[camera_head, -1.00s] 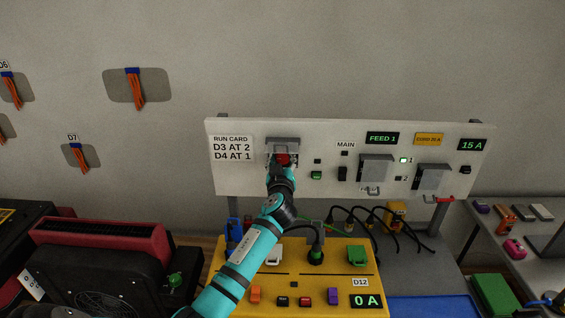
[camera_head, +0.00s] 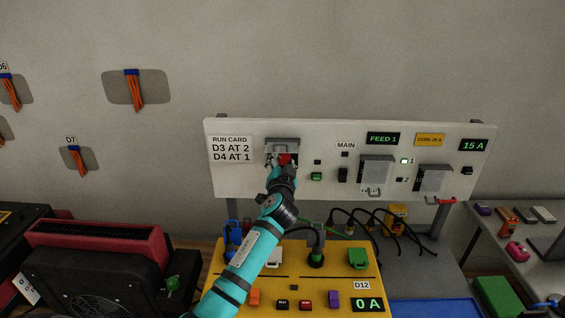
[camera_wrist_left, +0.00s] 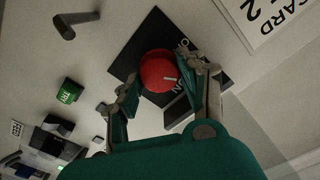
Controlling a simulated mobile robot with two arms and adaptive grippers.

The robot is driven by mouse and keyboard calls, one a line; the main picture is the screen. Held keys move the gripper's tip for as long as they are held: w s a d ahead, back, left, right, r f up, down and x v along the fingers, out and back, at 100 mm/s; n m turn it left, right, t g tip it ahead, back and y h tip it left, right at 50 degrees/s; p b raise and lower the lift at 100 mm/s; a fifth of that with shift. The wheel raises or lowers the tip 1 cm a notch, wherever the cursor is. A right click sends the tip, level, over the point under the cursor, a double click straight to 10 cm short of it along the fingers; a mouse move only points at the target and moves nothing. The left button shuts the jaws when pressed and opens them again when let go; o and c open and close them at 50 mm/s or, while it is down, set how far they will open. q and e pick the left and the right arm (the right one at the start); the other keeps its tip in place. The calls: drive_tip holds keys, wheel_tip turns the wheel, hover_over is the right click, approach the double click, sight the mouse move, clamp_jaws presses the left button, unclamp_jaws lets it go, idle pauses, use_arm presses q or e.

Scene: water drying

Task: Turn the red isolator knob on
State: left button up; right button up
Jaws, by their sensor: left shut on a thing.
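The red isolator knob (camera_head: 285,159) is on the upper left of the white panel, under a grey hood. In the left wrist view the round red knob (camera_wrist_left: 158,70), with a short white mark, sits on a black plate (camera_wrist_left: 137,50) with lettering reading "ON" partly hidden beside it. My left gripper (camera_head: 280,162) reaches up to it from below. In the left wrist view my left gripper (camera_wrist_left: 163,88) has a finger on each side of the knob and is shut on it. My right gripper is not in view.
The white panel (camera_head: 232,180) also carries a green button (camera_head: 316,176), a black main switch (camera_head: 342,174) and grey covers (camera_head: 376,170). A yellow bench unit (camera_head: 232,300) reading 0 A stands below, with black cables beside it. Bare wall lies above the panel.

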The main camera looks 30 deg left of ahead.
use_arm(q)
drive_tip(key=m, duration=0.3)
drive_tip(key=shift+m, duration=0.3)
drive_tip(key=shift+f+m+p, duration=0.1)
drive_tip(key=shift+m+p, duration=0.45)
drive_tip(key=shift+m, duration=0.85)
drive_tip(key=o, duration=1.2)
drive_tip(key=shift+c, duration=0.2)
